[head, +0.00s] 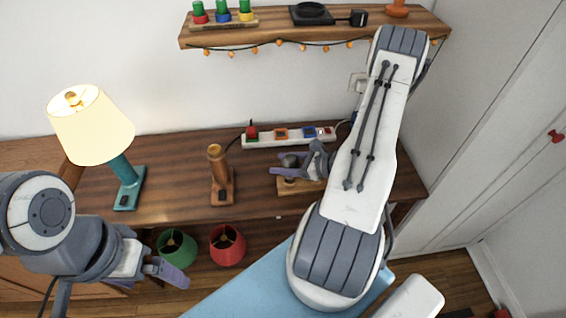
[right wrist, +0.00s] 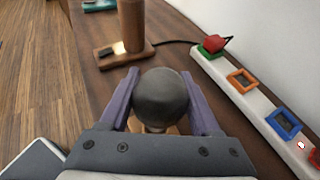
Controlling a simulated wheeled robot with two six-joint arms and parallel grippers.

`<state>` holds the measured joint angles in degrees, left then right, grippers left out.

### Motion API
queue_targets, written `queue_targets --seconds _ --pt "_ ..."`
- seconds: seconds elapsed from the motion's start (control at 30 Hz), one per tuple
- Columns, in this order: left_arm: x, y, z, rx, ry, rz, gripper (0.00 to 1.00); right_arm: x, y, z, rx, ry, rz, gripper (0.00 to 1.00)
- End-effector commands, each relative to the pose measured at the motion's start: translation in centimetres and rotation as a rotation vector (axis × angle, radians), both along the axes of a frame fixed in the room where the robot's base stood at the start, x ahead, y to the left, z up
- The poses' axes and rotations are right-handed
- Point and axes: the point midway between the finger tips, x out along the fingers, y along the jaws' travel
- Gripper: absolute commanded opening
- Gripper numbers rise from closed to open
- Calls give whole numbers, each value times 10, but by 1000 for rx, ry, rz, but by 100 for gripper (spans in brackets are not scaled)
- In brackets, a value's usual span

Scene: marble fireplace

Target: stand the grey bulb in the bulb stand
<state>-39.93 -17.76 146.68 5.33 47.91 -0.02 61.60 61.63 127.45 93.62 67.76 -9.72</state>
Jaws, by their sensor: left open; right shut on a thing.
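The grey bulb (right wrist: 160,97) is between the purple fingers of my right gripper (right wrist: 160,76), which is shut on it. In the head view the bulb (head: 289,161) shows partly between the fingers, above a light wooden block (head: 287,187) that looks like the bulb stand. The gripper hides much of this block, and I cannot tell whether the bulb's lower end touches it. My left gripper (head: 168,272) is open and empty, low in front of the table at the left.
A wooden lamp base (head: 221,180) without a shade stands left of the block. A power strip (head: 290,137) with colored sockets lies behind it. A lit teal lamp (head: 122,168) stands at the left. Green (head: 177,249) and red (head: 228,245) shades sit below the tabletop.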

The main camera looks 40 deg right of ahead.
Motion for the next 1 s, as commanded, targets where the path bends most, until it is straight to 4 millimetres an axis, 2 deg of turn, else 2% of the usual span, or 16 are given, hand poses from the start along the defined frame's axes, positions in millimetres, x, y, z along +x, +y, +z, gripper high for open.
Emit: queue_targets --seconds 0.3,1.0 --pt "0 0 -7 0 0 0 100 0 0 -8 0 0 0 10" --pt "0 0 -10 0 0 0 100 0 0 -7 0 1 0 10"
